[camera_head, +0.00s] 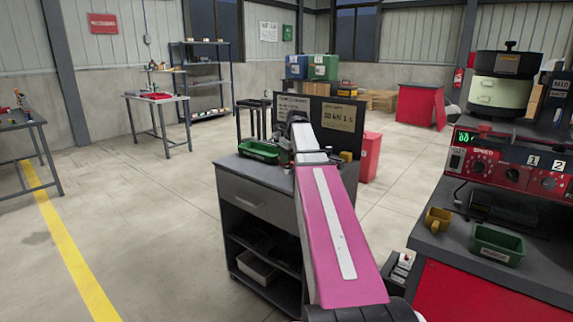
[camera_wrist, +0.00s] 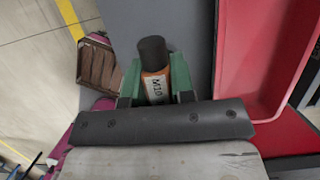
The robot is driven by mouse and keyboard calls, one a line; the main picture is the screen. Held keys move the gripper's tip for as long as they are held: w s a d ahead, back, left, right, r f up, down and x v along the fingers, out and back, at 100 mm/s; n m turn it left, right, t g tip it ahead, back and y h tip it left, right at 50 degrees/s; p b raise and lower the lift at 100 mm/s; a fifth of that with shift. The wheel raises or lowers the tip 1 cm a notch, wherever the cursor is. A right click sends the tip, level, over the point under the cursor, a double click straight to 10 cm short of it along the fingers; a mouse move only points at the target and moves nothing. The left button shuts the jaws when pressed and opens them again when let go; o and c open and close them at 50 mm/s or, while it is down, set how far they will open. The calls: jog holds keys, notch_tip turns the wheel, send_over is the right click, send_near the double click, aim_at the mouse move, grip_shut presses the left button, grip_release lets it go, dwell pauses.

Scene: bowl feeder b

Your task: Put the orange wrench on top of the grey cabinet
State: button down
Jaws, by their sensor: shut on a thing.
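An orange piece (camera_wrist: 155,84) with a black end and a white label shows in the wrist view; I take it for the orange wrench, though its full shape is hidden. My gripper (camera_wrist: 156,90) is shut on it, with green fingers on both sides. The grey cabinet (camera_head: 243,193), with a drawer and open shelves, stands in the middle of the head view. My pink arm reaches across its right side and hides part of its top. I cannot make out my gripper in the head view.
A green bin (camera_head: 258,151) sits on the cabinet top. A dark sign board (camera_head: 341,117) stands behind it. In the wrist view a red tray (camera_wrist: 229,60) is at the right and a brown crate (camera_wrist: 99,66) at the left. A bench with a red machine (camera_head: 510,162) is at the right.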

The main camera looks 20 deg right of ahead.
jog(key=shift+f, duration=1.3)
jog(key=c, duration=1)
grip_release()
jog(key=shift+f, duration=0.1)
jog(key=shift+o, duration=0.2)
jog(key=v, duration=1.2)
jog(key=shift+s+a, duration=0.1)
